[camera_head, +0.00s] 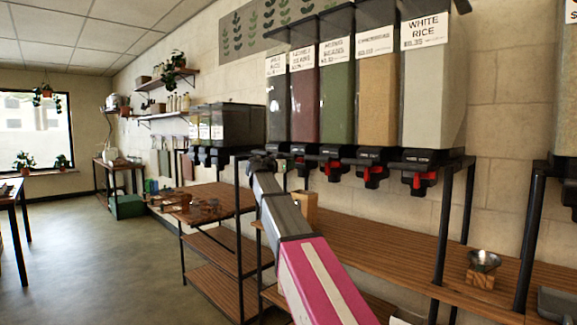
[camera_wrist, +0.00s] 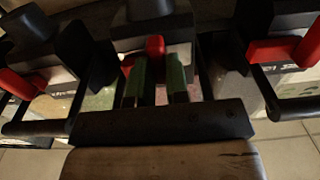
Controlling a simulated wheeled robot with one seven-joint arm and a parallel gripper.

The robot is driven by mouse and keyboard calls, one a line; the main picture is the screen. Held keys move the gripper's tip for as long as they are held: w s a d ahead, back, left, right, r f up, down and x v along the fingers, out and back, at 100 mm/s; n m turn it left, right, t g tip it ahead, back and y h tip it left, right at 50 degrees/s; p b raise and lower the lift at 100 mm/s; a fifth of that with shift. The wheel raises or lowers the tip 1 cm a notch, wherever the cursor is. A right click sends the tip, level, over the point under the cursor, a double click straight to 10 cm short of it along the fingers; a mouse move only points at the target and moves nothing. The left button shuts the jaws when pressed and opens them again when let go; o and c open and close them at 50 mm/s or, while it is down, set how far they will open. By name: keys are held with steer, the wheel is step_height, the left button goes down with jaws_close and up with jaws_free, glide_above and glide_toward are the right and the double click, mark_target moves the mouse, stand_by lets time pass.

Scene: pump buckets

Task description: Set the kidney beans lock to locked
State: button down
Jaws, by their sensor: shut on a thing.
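The dark red kidney beans bin (camera_head: 304,105) stands second from the left in the wall row of dispensers; its label is hard to read. Its black outlet with a red part (camera_head: 303,158) is at the bottom. My arm reaches up to the left end of this row, and its tip hides part of the outlets there. In the wrist view my gripper (camera_wrist: 156,72) has its two green-padded fingers on either side of a red lock tab (camera_wrist: 155,46) under a black dispenser outlet, shut on it. I cannot tell the tab's lock setting.
Neighbouring outlets with red levers (camera_wrist: 272,50) and black bars flank the fingers closely. The white rice bin (camera_head: 424,85) is at the right of the row. Open floor lies left.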

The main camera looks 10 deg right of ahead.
steer(key=shift+s+d, duration=0.8)
steer(key=shift+s, duration=0.3)
steer(key=c, duration=1.1)
jaws_free()
steer(key=v, duration=1.1)
steer(key=shift+d, duration=0.1)
